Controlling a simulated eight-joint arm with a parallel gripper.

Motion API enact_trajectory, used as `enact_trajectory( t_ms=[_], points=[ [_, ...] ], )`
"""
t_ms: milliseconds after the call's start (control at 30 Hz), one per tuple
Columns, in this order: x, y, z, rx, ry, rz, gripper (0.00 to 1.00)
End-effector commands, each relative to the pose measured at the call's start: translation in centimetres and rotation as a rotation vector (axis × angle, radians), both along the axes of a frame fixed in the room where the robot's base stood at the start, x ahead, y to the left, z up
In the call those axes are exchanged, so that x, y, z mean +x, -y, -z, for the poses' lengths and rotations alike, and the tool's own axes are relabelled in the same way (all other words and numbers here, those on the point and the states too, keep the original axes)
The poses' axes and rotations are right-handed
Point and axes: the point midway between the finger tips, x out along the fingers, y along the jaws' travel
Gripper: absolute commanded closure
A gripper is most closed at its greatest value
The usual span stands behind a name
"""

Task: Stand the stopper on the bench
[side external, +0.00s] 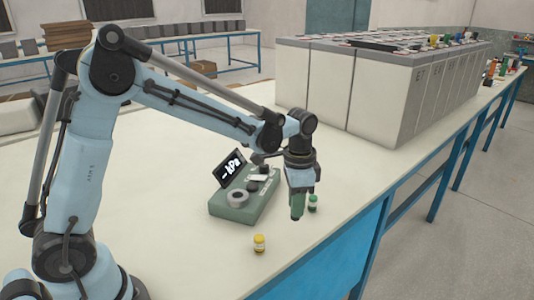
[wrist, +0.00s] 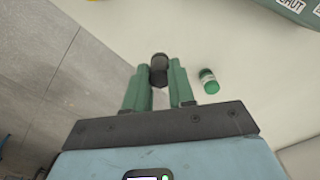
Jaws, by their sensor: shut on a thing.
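My gripper (wrist: 160,84) has green fingers and is shut on the stopper (wrist: 159,66), a small black piece between the fingertips in the wrist view. In the side view my gripper (side external: 297,212) points down near the bench's front edge, and the stopper cannot be made out there. The bench (side external: 165,235) has a pale top. The wrist view does not show clearly whether the stopper touches it.
A green unit (side external: 232,210) with a kPa display (side external: 229,170) is behind left. Large grey battery cases (side external: 375,90) fill the back right.

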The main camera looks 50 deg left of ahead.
Motion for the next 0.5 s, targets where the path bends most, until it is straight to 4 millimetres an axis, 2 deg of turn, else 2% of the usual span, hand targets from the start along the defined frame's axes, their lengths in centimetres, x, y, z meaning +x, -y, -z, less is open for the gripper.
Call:
enact_trajectory(
  t_ms=[300,500],
  points=[
    [0.1,-0.1,3.6,0.000,0.000,0.000,1.00],
    [0.0,-0.1,4.1,0.000,0.000,0.000,1.00]
  ],
)
